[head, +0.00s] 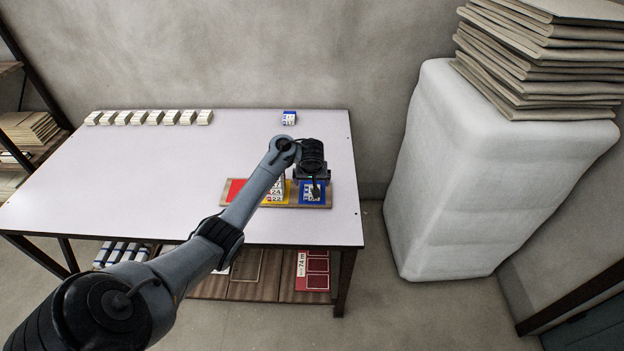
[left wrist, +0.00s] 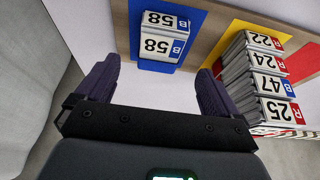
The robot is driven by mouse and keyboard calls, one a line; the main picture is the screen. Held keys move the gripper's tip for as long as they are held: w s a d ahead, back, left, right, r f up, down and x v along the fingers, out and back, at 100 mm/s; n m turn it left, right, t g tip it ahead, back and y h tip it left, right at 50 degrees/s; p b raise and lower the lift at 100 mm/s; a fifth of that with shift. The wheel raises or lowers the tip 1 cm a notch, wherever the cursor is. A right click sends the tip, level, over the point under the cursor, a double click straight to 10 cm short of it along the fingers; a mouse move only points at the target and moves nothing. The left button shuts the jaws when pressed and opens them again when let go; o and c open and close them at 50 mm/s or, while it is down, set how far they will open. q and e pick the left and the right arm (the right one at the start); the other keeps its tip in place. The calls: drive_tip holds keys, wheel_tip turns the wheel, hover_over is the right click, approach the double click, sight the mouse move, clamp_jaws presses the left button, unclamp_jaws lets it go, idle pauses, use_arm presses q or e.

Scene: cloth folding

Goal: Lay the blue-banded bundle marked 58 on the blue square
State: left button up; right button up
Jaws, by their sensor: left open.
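The blue-banded bundle marked 58 (left wrist: 160,34) lies on the blue square (left wrist: 152,66), with 58 and a B showing on two of its faces in the left wrist view. In the head view the bundle (head: 310,195) is partly hidden by my left gripper, and the blue square (head: 324,188) shows around it. My left gripper (left wrist: 157,80) is open and empty. Its fingers point toward the bundle, one on each side of its line, with a gap between. In the head view the gripper (head: 315,184) hangs over the blue square. My right gripper is not in view.
A stack of bundles marked 22, 24, 47 and 25 (left wrist: 256,75) stands on the yellow square beside the blue one. The red square (head: 235,187) looks bare. Another blue-marked bundle (head: 289,118) and a row of several pale bundles (head: 150,117) lie along the table's back edge.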

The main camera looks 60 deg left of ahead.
use_arm(q)
drive_tip(key=p+v, duration=0.3)
drive_tip(key=v, duration=0.3)
drive_tip(key=s+d+f+m, duration=0.4)
drive_tip(key=d, duration=0.5)
drive_tip(key=s+d+f+m, duration=0.3)
drive_tip(key=s+d+f, duration=0.1)
drive_tip(key=d, duration=0.5)
drive_tip(key=s+d+r+m+h, duration=0.2)
drive_tip(key=s+d+m, duration=0.1)
drive_tip(key=s+d, duration=0.5)
drive_tip(key=s+d+r+m+t+h, duration=0.1)
drive_tip(key=s+d+r+m+h, duration=0.1)
drive_tip(key=s+d, duration=0.6)
drive_tip(key=d+m, duration=0.1)
drive_tip(key=d, duration=0.3)
drive_tip(key=shift+s, duration=0.3)
drive_tip(key=shift+r, duration=0.1)
